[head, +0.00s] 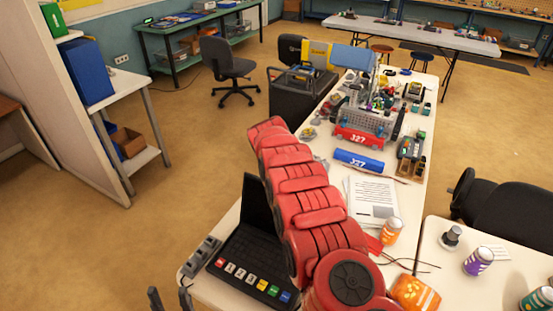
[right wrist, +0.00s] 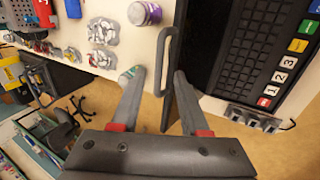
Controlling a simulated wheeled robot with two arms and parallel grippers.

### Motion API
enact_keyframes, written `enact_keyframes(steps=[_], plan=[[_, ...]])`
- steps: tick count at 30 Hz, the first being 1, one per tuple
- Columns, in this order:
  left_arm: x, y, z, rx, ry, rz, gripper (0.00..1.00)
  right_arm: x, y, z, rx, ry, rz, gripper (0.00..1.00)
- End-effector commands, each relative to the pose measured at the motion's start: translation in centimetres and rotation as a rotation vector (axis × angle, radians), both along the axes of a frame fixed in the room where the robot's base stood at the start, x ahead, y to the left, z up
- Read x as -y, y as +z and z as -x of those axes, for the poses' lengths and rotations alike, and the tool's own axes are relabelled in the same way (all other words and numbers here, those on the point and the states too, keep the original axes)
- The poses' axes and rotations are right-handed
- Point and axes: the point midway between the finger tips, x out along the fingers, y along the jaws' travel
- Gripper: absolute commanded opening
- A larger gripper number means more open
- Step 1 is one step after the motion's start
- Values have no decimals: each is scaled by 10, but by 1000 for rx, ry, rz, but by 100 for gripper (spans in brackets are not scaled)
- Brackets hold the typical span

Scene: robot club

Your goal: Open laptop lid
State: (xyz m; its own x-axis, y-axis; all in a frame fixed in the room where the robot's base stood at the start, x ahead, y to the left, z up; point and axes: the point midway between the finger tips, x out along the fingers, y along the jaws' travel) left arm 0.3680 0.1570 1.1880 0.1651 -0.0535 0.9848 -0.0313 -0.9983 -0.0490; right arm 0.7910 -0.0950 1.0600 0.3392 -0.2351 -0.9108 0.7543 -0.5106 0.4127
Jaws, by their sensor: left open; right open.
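The black laptop (head: 250,256) lies on the near left end of the white table. Its keyboard is exposed and its lid (head: 257,203) stands raised at the far side, partly hidden by my red arm. In the right wrist view the laptop keyboard (right wrist: 243,50) shows at the right. My left gripper (head: 168,290) is open at the bottom edge, left of the table and apart from the laptop.
Coloured keys (head: 248,280) line the laptop's near edge, beside a grey block strip (head: 200,256). Floor to the left is clear.

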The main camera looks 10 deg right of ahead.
Motion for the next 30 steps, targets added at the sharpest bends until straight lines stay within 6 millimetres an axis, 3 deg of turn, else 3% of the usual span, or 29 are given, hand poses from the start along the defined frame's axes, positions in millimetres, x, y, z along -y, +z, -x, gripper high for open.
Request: enact_keyframes(steps=[4, 9, 15, 30], plan=[[0, -8, 0, 0, 0, 0, 50, -7, 12, 7, -2, 7, -7, 45], [0, 5, 0, 0, 0, 0, 50, -18, 50, 19, 0, 8, -10, 45], [0, 24, 0, 0, 0, 0, 50, -23, 71, 27, 1, 8, -8, 45], [0, 4, 0, 0, 0, 0, 50, -36, 134, 51, 4, 3, -5, 45]])
